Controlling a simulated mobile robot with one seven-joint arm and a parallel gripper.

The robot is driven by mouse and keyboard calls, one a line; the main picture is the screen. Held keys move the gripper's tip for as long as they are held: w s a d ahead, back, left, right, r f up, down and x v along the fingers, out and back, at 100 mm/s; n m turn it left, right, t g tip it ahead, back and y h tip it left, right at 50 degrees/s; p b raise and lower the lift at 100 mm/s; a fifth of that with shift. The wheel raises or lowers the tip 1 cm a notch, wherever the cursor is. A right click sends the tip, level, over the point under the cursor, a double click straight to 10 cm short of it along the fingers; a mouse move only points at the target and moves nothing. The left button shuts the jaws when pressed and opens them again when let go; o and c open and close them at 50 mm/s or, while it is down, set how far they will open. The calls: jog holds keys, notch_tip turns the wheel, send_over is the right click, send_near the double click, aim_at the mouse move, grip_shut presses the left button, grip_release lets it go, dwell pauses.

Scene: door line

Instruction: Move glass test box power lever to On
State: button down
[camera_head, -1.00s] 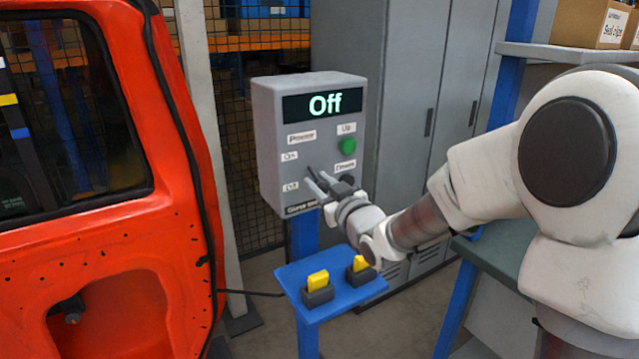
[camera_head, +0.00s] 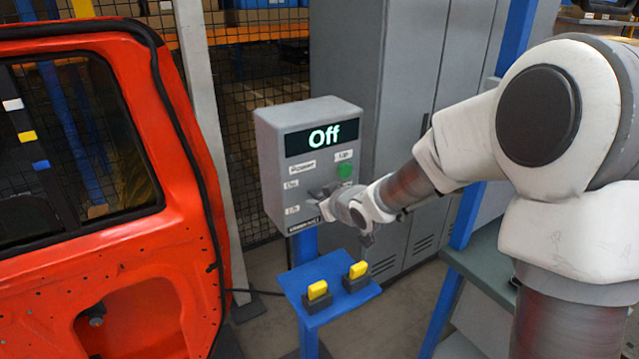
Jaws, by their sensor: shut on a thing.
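The grey glass test box (camera_head: 278,150) stands on a blue post, and its screen (camera_head: 322,138) reads "Off". Labels for Power, On and Off run down the left of its front face. A green button (camera_head: 345,171) sits below the Up label at the right. My gripper (camera_head: 322,198) is at the lower front of the box, by the power lever, beside the On and Off labels. Its fingers are shut on the lever, which is largely hidden by them. The lever's exact angle cannot be told.
A blue shelf (camera_head: 335,308) below the box carries two yellow-topped black holders (camera_head: 318,290). An orange car door (camera_head: 110,240) fills the left side. Grey cabinets (camera_head: 425,75) stand behind, and a green-topped bench (camera_head: 485,275) is at the right.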

jog(key=shift+w+a+r+g+h+p, duration=0.15)
jog(key=shift+r+g+h+p, duration=1.05)
jog(key=shift+p, duration=2.55)
jog(key=shift+f+g+p, duration=0.2)
jog(key=shift+g+p, duration=0.3)
jog(key=shift+p, duration=0.1)
jog(key=shift+f+p, duration=0.1)
jog(key=shift+p, duration=0.25)
jog(key=c, duration=0.6)
grip_release()
jog(key=shift+w, duration=0.1)
jog(key=shift+c, duration=0.2)
